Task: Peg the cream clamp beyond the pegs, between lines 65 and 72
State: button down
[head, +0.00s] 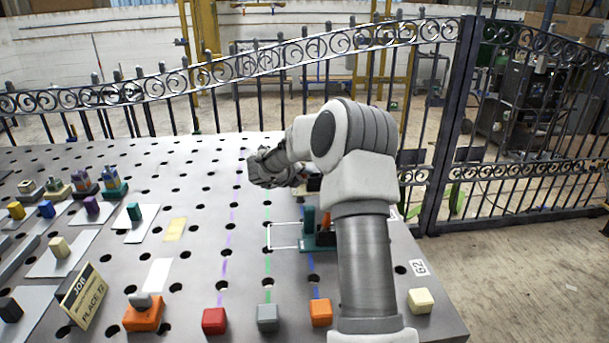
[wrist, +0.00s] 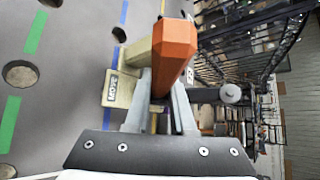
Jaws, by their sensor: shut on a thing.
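In the wrist view my gripper (wrist: 160,112) is shut on the cream clamp (wrist: 135,58). The clamp has an orange handle between the fingers and a cream tag lettered "MOVE". A green dashed line (wrist: 10,125) and a blue dashed line (wrist: 118,38) run on the plate beside it. In the head view my arm covers the fingers and most of the held clamp; a small cream and dark patch (head: 313,183) shows beside the arm. I cannot tell whether the clamp touches the plate.
A teal clamp (head: 318,240) stands by a white outline (head: 283,247), partly behind my arm. Red (head: 214,320), grey (head: 267,317), orange (head: 321,312) and cream (head: 420,300) blocks line the front. A job card (head: 85,297) stands left. An iron fence (head: 250,65) bounds the far side.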

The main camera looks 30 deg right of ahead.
aim_at(305, 190)
jog(key=shift+f+b, duration=1.05)
jog(key=shift+f, duration=0.2)
dwell(0.7)
jog(key=c, duration=0.7)
grip_release()
jog(key=shift+f, duration=0.3)
jog(key=shift+s+a+r, duration=0.15)
jog(key=shift+a+r, duration=0.15)
jog(key=shift+a, duration=0.05)
jog(key=p+v, duration=0.2)
jog(key=v, duration=1.4)
jog(key=shift+s+a+r, duration=0.2)
jog(key=shift+a, duration=0.05)
